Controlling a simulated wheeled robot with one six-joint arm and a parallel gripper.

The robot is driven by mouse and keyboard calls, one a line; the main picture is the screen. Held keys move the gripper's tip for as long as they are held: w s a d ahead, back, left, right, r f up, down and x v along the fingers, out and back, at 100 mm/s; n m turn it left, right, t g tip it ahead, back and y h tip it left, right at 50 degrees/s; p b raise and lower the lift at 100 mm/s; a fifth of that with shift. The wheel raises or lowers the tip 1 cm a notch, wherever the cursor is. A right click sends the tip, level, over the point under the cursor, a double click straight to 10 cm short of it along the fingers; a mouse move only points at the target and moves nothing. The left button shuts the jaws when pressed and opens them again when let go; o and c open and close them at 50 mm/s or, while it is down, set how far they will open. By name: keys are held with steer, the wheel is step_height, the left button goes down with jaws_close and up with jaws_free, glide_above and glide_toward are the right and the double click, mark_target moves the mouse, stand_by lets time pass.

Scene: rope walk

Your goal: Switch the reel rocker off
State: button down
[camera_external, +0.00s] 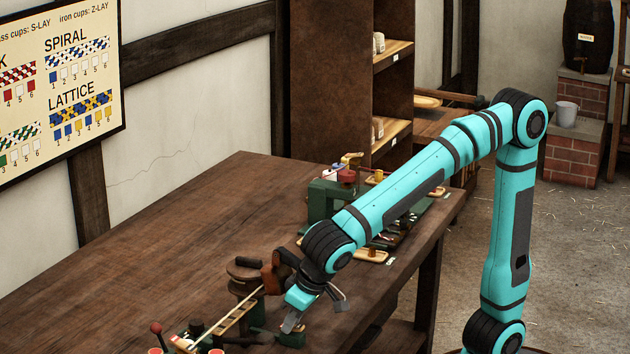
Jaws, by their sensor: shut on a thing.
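Left of my gripper stands a dark round-topped post (245,267) with an orange-brown wooden piece (274,274) close to my wrist.
The bench's (170,225) left and middle are clear.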

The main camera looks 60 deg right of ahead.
steer(key=shift+s+f+t, duration=0.1)
steer(key=shift+s+t, duration=0.15)
steer(key=shift+t, duration=0.6)
steer(key=shift+s+f+t, duration=0.1)
steer(key=shift+s+t, duration=0.1)
steer(key=shift+t, duration=0.7)
steer(key=shift+s+f+t, duration=0.1)
steer(key=shift+s+t, duration=0.15)
steer(key=shift+t, duration=0.6)
steer(key=c, duration=1.3)
jaws_free()
steer(key=shift+r, duration=0.1)
steer(key=v, duration=1.7)
steer(key=shift+s, duration=0.2)
